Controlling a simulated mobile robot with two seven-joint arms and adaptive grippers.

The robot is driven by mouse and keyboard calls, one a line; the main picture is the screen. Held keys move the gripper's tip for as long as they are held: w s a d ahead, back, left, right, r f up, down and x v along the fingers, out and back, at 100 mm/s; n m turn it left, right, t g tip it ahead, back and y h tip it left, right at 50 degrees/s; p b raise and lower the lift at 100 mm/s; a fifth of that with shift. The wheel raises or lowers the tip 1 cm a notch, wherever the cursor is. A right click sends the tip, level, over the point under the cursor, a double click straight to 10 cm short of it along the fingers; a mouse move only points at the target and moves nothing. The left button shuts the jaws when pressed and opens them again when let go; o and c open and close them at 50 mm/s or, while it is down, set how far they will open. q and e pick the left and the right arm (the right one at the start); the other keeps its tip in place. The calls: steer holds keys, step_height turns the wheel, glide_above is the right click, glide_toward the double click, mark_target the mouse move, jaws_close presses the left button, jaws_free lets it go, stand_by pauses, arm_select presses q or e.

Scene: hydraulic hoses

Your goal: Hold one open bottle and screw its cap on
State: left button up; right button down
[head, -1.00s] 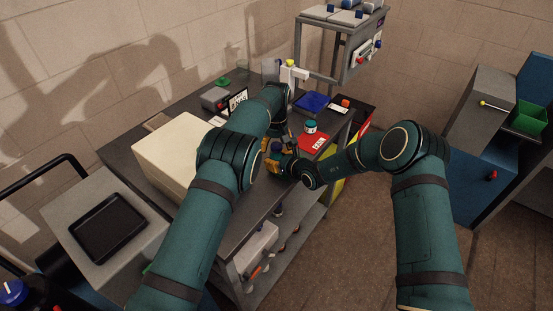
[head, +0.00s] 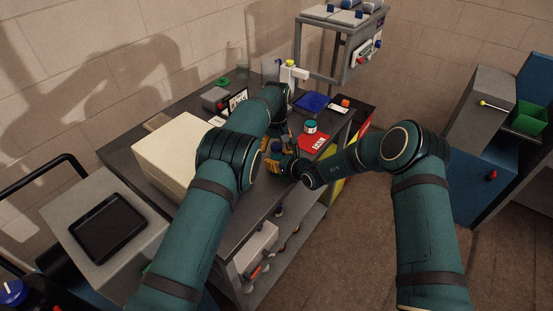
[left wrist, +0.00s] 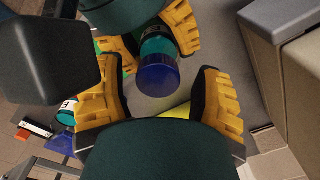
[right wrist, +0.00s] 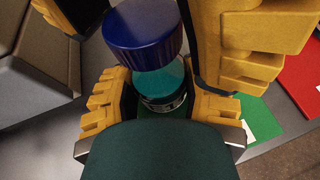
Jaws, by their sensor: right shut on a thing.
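The bottle (right wrist: 163,88) has a teal body with a dark band. It stands between the yellow-padded fingers of my right gripper (right wrist: 160,108), which is shut on it. The dark blue cap (right wrist: 143,32) sits at the bottle's mouth; I cannot tell how far it is threaded. The cap also shows in the left wrist view (left wrist: 158,78), in front of the bottle (left wrist: 157,44). My left gripper (left wrist: 158,95) is open around the cap, with gaps at its sides. In the head view the arms largely hide the bottle, and the dark blue cap (head: 277,146) is small.
Another teal-topped bottle (head: 311,127) stands by a red card (head: 313,143) on the grey bench. A blue tray (head: 312,102) and orange block (head: 346,102) lie farther back. A large cream box (head: 180,150) stands left of my left arm.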

arm_select(q)
steer(key=shift+r, duration=0.1)
step_height(320, 180, up, 12)
stand_by(0.6)
arm_select(e)
steer(key=shift+c, duration=1.7)
jaws_free()
steer(key=v, duration=1.2)
arm_select(q)
steer(key=shift+d, duration=0.1)
arm_select(e)
steer(key=shift+s+f, duration=0.1)
